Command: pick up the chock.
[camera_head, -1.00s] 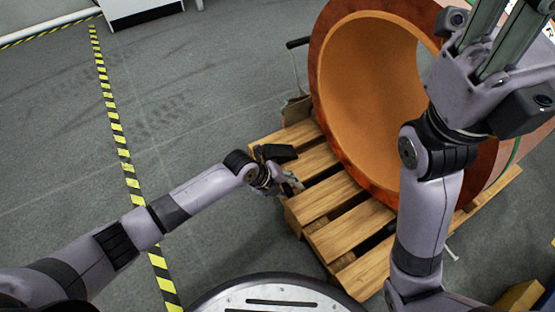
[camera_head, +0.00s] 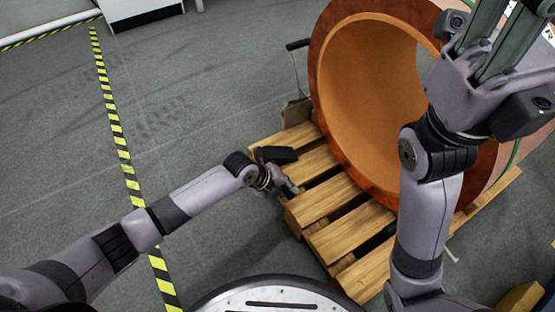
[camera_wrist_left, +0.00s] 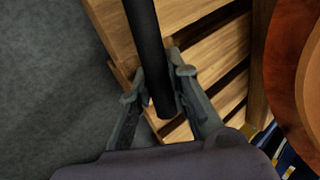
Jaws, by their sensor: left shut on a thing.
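My left gripper (camera_head: 287,189) is at the left edge of the wooden pallet, low beside the copper roll. In the left wrist view its two fingers (camera_wrist_left: 167,98) are shut on a long black bar, which I take to be the chock (camera_wrist_left: 148,45). The bar runs from between the fingers to the top of that view, and its far end is cut off. In the head view a black piece (camera_head: 275,155) shows just behind the gripper; whether it is the same bar is unclear. My right gripper (camera_head: 488,40) is raised at the upper right; its fingertips are cut off.
The large copper roll (camera_head: 365,95) lies on the slatted pallet (camera_head: 325,198). A dark handle (camera_head: 297,44) on a thin rod stands at the roll's far left. Yellow-black floor tape (camera_head: 122,150) runs along the left. Grey floor left of the pallet is clear.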

